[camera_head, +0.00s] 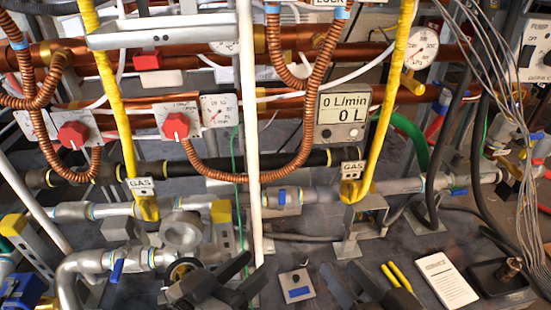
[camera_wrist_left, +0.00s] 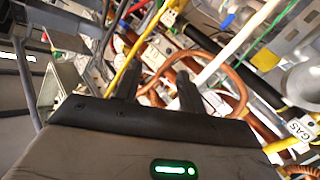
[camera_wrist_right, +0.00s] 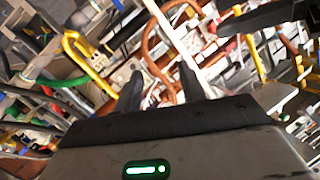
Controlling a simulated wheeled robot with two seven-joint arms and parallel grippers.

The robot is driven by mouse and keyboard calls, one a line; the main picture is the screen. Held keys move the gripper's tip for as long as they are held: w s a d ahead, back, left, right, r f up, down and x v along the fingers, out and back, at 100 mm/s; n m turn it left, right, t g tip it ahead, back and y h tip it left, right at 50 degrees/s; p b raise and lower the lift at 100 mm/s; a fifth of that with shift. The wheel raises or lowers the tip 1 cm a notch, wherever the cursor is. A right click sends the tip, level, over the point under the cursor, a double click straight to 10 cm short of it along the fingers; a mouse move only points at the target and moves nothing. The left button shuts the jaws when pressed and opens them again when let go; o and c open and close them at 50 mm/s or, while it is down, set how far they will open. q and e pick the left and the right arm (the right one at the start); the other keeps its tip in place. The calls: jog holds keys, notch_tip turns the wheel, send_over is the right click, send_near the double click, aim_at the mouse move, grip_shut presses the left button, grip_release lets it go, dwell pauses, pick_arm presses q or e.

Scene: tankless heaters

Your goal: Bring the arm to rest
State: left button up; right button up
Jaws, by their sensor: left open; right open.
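My left gripper (camera_head: 232,282) is at the bottom of the head view, left of centre, dark and open. In the left wrist view its two black fingers (camera_wrist_left: 157,88) stand apart with nothing between them but distant pipes and hoses. My right gripper (camera_head: 352,283) is at the bottom of the head view, right of centre, also open. In the right wrist view its fingers (camera_wrist_right: 160,86) are apart and empty. Both grippers are in front of the pipework, above the grey bench; exact clearance cannot be told. Most of both arms is out of view.
Copper pipes, corrugated hoses (camera_head: 310,130) and yellow gas lines (camera_head: 383,110) fill the wall ahead. A white pole (camera_head: 248,130) stands near the left gripper. A white card (camera_head: 446,280), yellow-handled pliers (camera_head: 398,275) and a small grey plate (camera_head: 297,284) lie on the bench.

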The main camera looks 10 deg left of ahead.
pick_arm(q)
jog(key=s+a+r+g+y+p, duration=0.1)
jog(key=a+r+y+p, duration=0.1)
jog(key=p, duration=1)
jog(key=s+a+r+m+g+y+p, duration=0.1)
jog(key=a+r+g+y+p, duration=0.1)
jog(key=r+p, duration=0.5)
jog(key=a+y+p, duration=0.1)
jog(key=a+p, duration=0.1)
jog(key=p, duration=0.3)
jog(key=shift+s+a+r+p, duration=0.25)
jog(key=shift+s+a+p, duration=0.05)
jog(key=shift+s+p, duration=0.05)
pick_arm(e)
jog(key=s+d+r+n+g+h, duration=0.1)
jog(key=s+d+r+g+h, duration=0.1)
jog(key=d+r+h, duration=0.3)
notch_tip(320, 180, up, 4)
jog(key=shift+s+d+r+g, duration=0.2)
jog(key=shift+s+d+g, duration=0.1)
jog(key=shift+d+g, duration=0.4)
pick_arm(q)
jog(key=shift+c, duration=0.4)
pick_arm(e)
jog(key=shift+d, duration=0.1)
jog(key=shift+c, duration=0.4)
pick_arm(q)
jog(key=shift+d, duration=0.1)
pick_arm(e)
jog(key=shift+d, duration=0.1)
